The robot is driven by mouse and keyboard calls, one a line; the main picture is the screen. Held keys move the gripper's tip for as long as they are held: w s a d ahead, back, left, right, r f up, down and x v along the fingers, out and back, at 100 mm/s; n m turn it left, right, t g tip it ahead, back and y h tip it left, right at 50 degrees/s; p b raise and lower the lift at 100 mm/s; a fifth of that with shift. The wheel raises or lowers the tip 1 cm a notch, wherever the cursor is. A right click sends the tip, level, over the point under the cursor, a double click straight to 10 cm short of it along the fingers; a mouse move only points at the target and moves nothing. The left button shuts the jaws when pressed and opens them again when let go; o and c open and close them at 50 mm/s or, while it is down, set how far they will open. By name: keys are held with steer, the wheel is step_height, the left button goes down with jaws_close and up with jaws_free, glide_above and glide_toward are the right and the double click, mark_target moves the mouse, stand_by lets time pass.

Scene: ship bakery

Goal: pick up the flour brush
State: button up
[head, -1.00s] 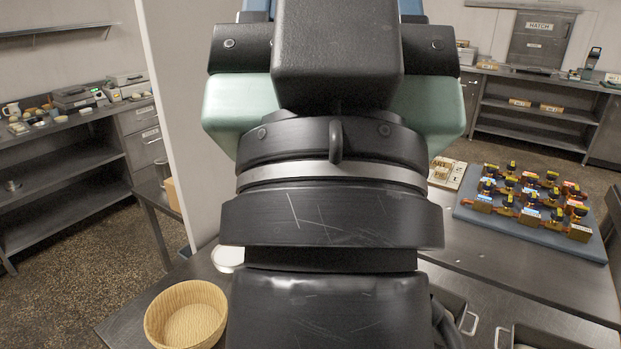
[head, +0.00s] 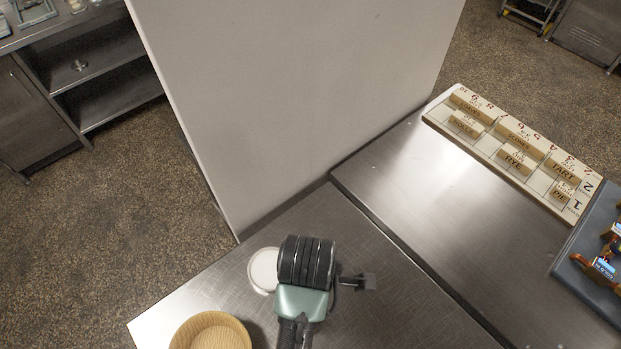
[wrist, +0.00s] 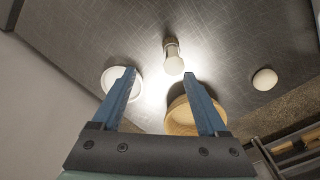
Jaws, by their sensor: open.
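My gripper shows in the wrist view (wrist: 163,100) with its two blue fingers spread apart and nothing between the tips. Just beyond the tips, a short object with a pale rounded end and a darker, shiny stem (wrist: 172,58) is on the steel table; it looks like the flour brush, though glare blurs it. It is apart from the fingers. In the head view my wrist (head: 305,262) is over the table, and the fingers are hidden beneath it. I cannot make out the brush in that view.
A white round dish (wrist: 121,83) is behind the left finger and a wooden bowl (head: 210,332) behind the right one. A small pale round thing (wrist: 265,79) lies farther right. A pale wall panel (head: 290,100) borders the table. A lettered board (head: 515,150) lies at right.

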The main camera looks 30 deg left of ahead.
steer(key=shift+s+d+f+g, duration=0.15)
steer(key=shift+s+f, duration=0.3)
steer(key=shift+f, duration=0.1)
steer(key=shift+s+d+f+g, duration=0.1)
steer(key=shift+s+f+g, duration=0.05)
steer(key=shift+s+f, duration=0.35)
step_height(320, 180, down, 6)
steer(key=shift+w+r+p, duration=0.15)
steer(key=shift+r+p, duration=0.1)
steer(key=shift+p, duration=0.1)
steer(key=shift+d+f+p, duration=0.15)
steer(key=shift+f+p, duration=0.15)
steer(key=shift+f, duration=1.1)
steer(key=shift+d+f+p, duration=0.1)
steer(key=shift+f+p, duration=0.2)
steer(key=shift+f, duration=1.05)
jaws_close()
